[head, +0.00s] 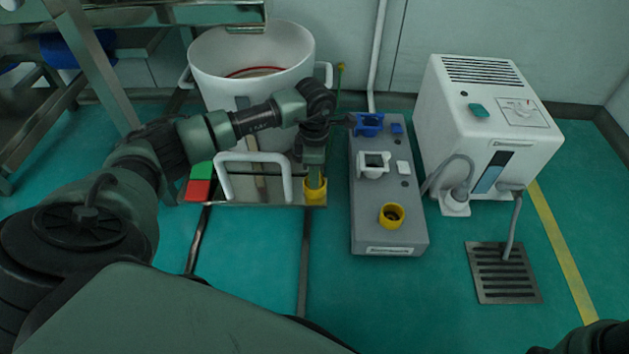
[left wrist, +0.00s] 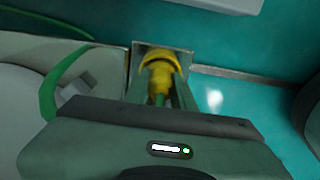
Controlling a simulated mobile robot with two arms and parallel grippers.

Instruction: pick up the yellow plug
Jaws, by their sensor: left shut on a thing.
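The yellow plug (head: 315,188) is at the right end of a metal plate beside the white handle, in front of the white bucket. My left gripper (head: 314,178) points down at it and is shut on it. In the left wrist view the yellow plug (left wrist: 160,68) is between the fingers of my left gripper (left wrist: 160,90), with the metal plate behind it. I cannot tell whether the plug touches the plate. My right gripper is not in view; only a dark piece of my body shows at the lower right corner.
A grey socket box (head: 362,238) with blue, white and yellow sockets stands right of the plug. A white machine (head: 487,130) with a cable is further right, near a floor drain (head: 503,285). The white bucket (head: 215,75) stands behind. Red and green blocks (head: 198,190) are left.

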